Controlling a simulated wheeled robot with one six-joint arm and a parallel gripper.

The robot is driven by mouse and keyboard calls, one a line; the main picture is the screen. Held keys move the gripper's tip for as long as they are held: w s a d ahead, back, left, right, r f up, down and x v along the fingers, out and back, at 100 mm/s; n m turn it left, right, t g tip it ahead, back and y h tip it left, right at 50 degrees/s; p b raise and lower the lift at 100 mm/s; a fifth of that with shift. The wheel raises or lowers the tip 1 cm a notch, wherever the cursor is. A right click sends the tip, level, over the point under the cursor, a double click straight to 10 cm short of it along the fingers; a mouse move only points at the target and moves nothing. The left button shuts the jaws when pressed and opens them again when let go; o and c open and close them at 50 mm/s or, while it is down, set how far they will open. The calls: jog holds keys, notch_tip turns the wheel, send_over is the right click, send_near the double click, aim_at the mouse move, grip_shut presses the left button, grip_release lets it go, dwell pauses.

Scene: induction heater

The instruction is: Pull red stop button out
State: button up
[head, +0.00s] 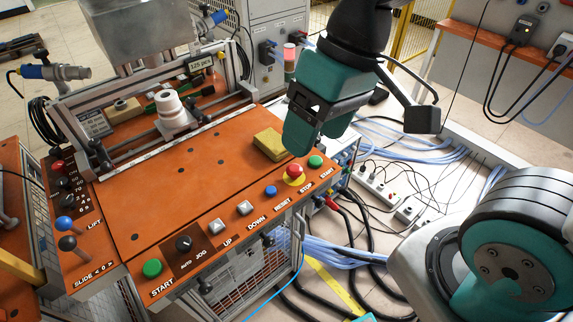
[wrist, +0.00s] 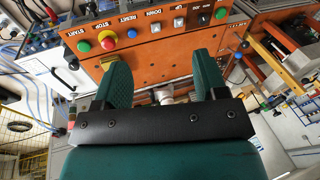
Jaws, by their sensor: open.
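The red stop button (head: 294,170) sits on a yellow collar near the right end of the orange control panel, between the blue reset button and a green start button. It also shows in the wrist view (wrist: 108,40), at the upper left. My gripper (head: 300,148) hangs just above and behind the stop button in the head view. In the wrist view, its two green fingers (wrist: 160,78) are wide apart with nothing between them. The stop button lies beyond the left finger, clear of both fingers.
The panel also carries the blue reset button (head: 271,191), the right green start button (head: 316,161) and the left green start button (head: 152,268). A yellow block (head: 270,144) lies on the orange top beside my gripper. Cables (head: 400,150) cover the floor at right.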

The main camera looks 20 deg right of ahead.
aim_at(295, 168)
jog(key=w+d+f+m+h+b, duration=0.1)
jog(key=w+d+f+m+h, duration=0.15)
jog(key=w+m, duration=0.35)
jog(key=w+d+f+m+h, duration=0.1)
jog(key=w+f+m, duration=0.3)
jog(key=w, duration=0.5)
jog(key=f, duration=1.7)
jog(key=shift+s+d+p, duration=0.15)
jog(key=shift+d+p, duration=0.1)
jog(key=shift+p, duration=0.05)
jog(key=shift+c, duration=0.2)
